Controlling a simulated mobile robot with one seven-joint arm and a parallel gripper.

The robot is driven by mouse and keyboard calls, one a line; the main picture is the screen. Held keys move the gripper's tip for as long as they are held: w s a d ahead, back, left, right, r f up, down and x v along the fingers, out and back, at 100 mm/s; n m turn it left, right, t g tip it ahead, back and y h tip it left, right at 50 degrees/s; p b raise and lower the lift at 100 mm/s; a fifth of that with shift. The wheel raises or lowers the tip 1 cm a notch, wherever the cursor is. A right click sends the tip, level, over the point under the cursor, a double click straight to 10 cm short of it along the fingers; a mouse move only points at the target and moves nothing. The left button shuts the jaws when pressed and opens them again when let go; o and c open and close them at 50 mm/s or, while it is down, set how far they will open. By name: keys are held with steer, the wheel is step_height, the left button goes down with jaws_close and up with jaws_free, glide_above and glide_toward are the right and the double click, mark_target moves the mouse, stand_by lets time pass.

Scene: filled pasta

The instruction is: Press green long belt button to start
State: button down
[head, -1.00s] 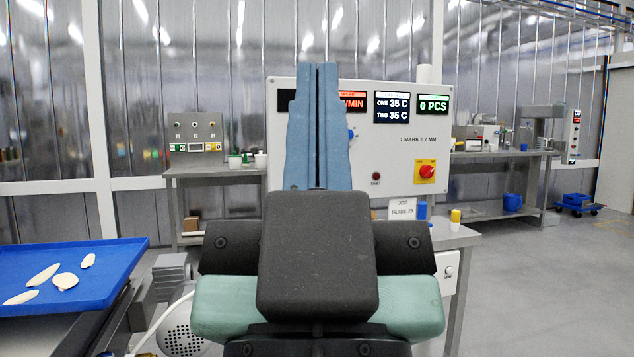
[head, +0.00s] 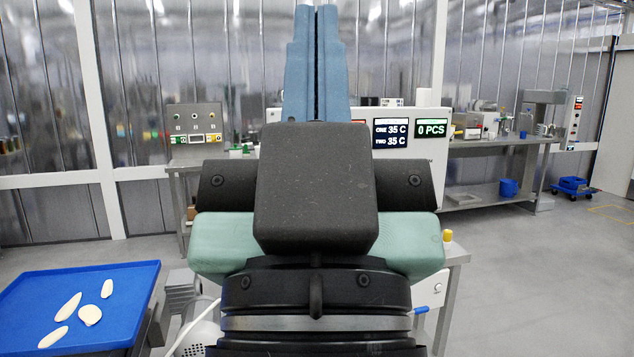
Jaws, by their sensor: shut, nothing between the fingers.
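My gripper (head: 317,12) points up in the middle of the head view, its two blue fingers side by side and shut, with nothing between them. My dark wrist and arm stand below it. Behind is a white control panel (head: 438,160), mostly hidden by my arm. Its right part shows a temperature display (head: 397,133) reading 35 C twice and a display (head: 431,128) reading 0 PCS. I cannot make out a green long belt button; the panel's left and lower parts are covered. Whether the fingers touch the panel cannot be told.
A blue tray (head: 110,325) with several pale flat pieces lies at lower left. A grey control box (head: 195,120) stands on a back bench. A yellow object (head: 448,236) stands on a metal table at my arm's right. Open floor (head: 540,270) lies at right.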

step_height(320, 180, up, 13)
steer(key=p, duration=1)
steer(key=shift+p, duration=0.3)
steer(key=shift+w+r, duration=0.1)
